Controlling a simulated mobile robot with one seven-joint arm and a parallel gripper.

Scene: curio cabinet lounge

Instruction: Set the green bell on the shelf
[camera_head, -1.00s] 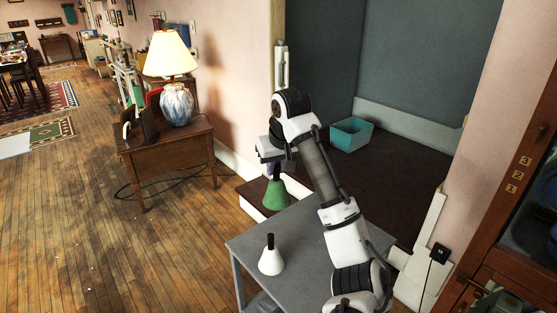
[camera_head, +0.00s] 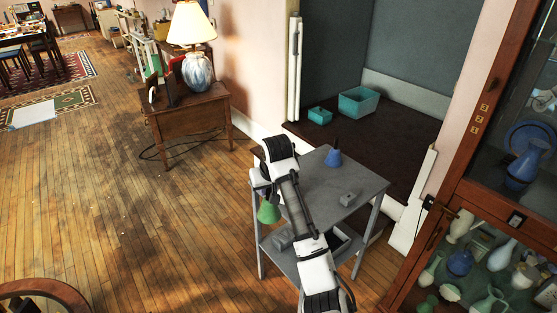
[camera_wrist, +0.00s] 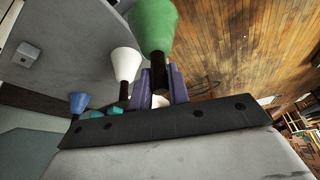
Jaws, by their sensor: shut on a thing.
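The green bell (camera_head: 268,213) hangs from my gripper (camera_head: 262,187) in the head view, wide end down, in front of the left side of a grey cart (camera_head: 352,184). In the wrist view its green cone (camera_wrist: 153,25) shows at the top, and its dark handle sits between the purple fingers of my gripper (camera_wrist: 166,78), which are shut on it. The fingertips are largely hidden in the head view. The cart has a lower shelf (camera_head: 290,262). A glass-fronted cabinet (camera_head: 465,190) with shelved vases stands at the right.
A blue bell (camera_head: 333,158) and a small grey block (camera_head: 348,199) are on the cart top. A white bell (camera_wrist: 125,63) shows in the wrist view. Teal bins (camera_head: 360,101) sit on the dark platform behind. A lamp table (camera_head: 185,118) stands left. Wooden floor is open at left.

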